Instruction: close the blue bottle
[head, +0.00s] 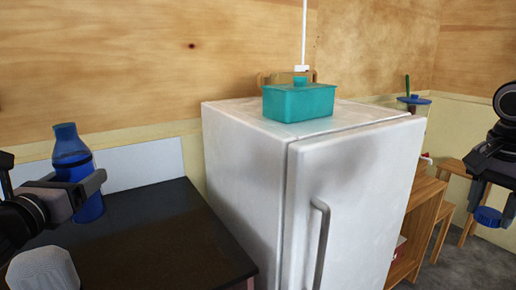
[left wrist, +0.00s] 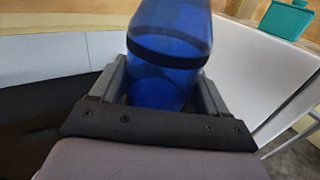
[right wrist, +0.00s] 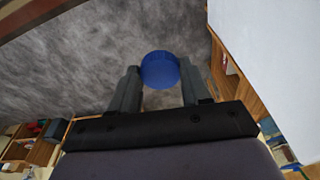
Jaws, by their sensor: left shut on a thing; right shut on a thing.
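The blue bottle (head: 70,148) is upright over the dark counter at the left of the head view, its neck open with no cap on it. My left gripper (head: 78,186) is shut around its body, and the left wrist view shows the bottle (left wrist: 165,60) between the two fingers. My right gripper (head: 490,200) is at the far right of the head view. It is shut on a round blue cap (head: 487,216), held in the air well away from the bottle. The cap also shows between the fingertips in the right wrist view (right wrist: 160,70).
A white fridge (head: 340,210) stands between my two grippers, with a teal box (head: 298,103) on top. The dark counter (head: 150,235) is clear in front of the bottle. A wooden shelf (head: 420,225) and stools stand right of the fridge.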

